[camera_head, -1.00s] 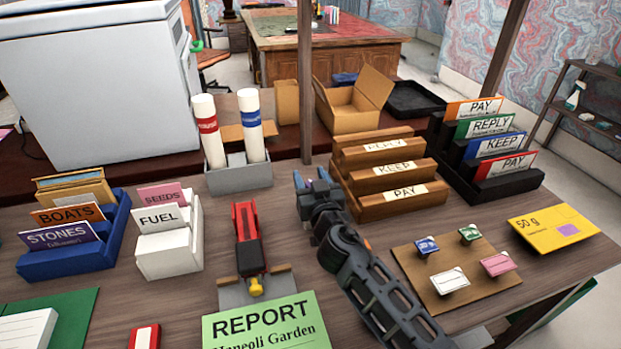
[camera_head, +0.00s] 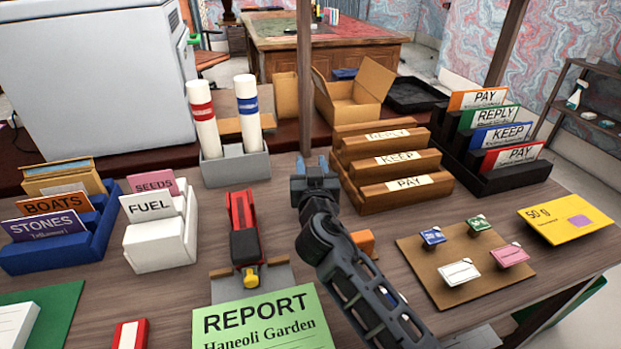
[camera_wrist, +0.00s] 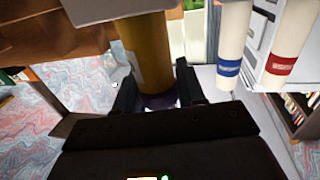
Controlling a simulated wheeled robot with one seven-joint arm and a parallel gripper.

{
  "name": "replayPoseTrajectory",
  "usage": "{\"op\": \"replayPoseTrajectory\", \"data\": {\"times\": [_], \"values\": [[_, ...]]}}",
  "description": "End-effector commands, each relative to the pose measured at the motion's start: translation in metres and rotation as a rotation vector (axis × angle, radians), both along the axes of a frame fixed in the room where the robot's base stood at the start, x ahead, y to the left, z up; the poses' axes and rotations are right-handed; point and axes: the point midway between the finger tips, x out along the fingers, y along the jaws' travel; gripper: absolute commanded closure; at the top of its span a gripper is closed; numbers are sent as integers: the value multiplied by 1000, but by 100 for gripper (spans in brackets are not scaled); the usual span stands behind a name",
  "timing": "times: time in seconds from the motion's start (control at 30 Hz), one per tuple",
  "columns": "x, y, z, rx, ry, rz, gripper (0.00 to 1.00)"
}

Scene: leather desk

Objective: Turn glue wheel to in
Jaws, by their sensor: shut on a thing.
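In the wrist view a yellow cylinder, apparently the glue stick (camera_wrist: 146,50), stands between my fingers. Its near end is a dark purple band, apparently the glue wheel (camera_wrist: 160,101). My gripper (camera_wrist: 158,90) is shut on this purple end, one finger on each side. In the head view my gripper (camera_head: 315,168) is over the desk, in front of the wooden sorter's left end. The glue stick is hidden there behind my gripper and arm. No mark showing which way the wheel turns can be read.
The wooden sorter (camera_head: 385,147) is close right of my gripper. The grey holder (camera_head: 235,170) with two white rolls and the red-and-black tool (camera_head: 243,225) are left. A board with small cards (camera_head: 420,262) and an orange block (camera_head: 362,242) lie to the right.

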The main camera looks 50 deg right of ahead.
Motion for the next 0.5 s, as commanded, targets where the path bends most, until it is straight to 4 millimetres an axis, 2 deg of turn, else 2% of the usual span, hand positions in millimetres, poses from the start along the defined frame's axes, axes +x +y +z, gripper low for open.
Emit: {"op": "replayPoseTrajectory", "data": {"times": [0.03, 0.5], "values": [[0, 0, -5, 1, -5, -20, 91], [-2, -1, 1, 2, 0, -86, 91]]}}
